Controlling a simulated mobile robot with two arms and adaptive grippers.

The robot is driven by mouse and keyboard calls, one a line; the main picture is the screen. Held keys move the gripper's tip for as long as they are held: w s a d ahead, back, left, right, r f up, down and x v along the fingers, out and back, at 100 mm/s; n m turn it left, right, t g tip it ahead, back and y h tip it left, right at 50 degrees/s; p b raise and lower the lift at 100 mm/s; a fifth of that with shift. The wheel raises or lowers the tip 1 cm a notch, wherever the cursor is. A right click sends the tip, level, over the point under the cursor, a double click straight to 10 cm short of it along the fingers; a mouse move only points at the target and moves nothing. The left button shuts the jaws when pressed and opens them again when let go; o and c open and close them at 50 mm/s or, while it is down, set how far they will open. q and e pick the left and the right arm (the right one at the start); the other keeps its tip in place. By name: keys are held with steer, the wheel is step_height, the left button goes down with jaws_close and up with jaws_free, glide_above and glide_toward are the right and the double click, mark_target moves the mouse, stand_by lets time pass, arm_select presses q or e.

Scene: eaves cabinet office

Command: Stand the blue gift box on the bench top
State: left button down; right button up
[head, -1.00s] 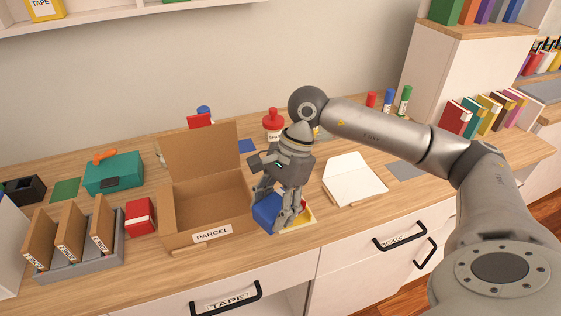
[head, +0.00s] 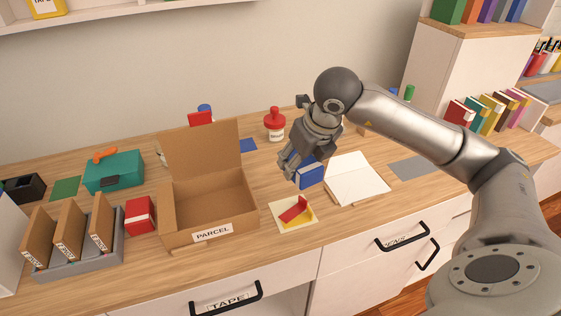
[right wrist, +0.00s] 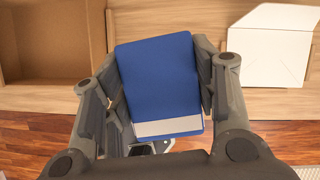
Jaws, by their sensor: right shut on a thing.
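The blue gift box (head: 311,173) is in the grasp of my right gripper (head: 292,168). In the right wrist view the box (right wrist: 160,80) sits between both fingers of the gripper (right wrist: 160,92), with a pale band along its near edge. In the head view the gripper covers part of the box. The box appears above the bench top (head: 262,178), between the parcel box and the white folder-like item; its exact height is hard to tell. My left gripper is not in view.
The open cardboard PARCEL box (head: 212,234) stands left of the gripper. A card with red and yellow pieces (head: 297,215) lies near the front edge. The white item (head: 355,180) lies right. A red-capped bottle (head: 274,125) stands behind. A grey mat (head: 412,169) is bare.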

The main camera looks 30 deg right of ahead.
steer(key=shift+w+d+r+m+h, duration=0.2)
steer(key=shift+d+r+m+h, duration=0.25)
steer(key=shift+m, duration=0.45)
steer(key=shift+w+d+f, duration=0.15)
steer(key=shift+d, duration=0.05)
steer(key=w+d+f, duration=0.1)
steer(key=w+f, duration=0.3)
steer(key=w, duration=0.5)
steer(key=b, duration=0.3)
glide_toward(277, 167)
steer(key=shift+w+d+f, duration=0.1)
steer(key=shift+w+f, duration=0.3)
steer(key=shift+f, duration=0.05)
steer(key=shift+w+d+f, duration=0.1)
steer(key=shift+w+f, duration=0.15)
steer(key=shift+w, duration=0.15)
steer(key=f+b, duration=0.3)
steer(key=f, duration=0.1)
steer(key=shift+w, duration=0.35)
steer(key=shift+r, duration=0.1)
steer(key=shift+s, duration=0.1)
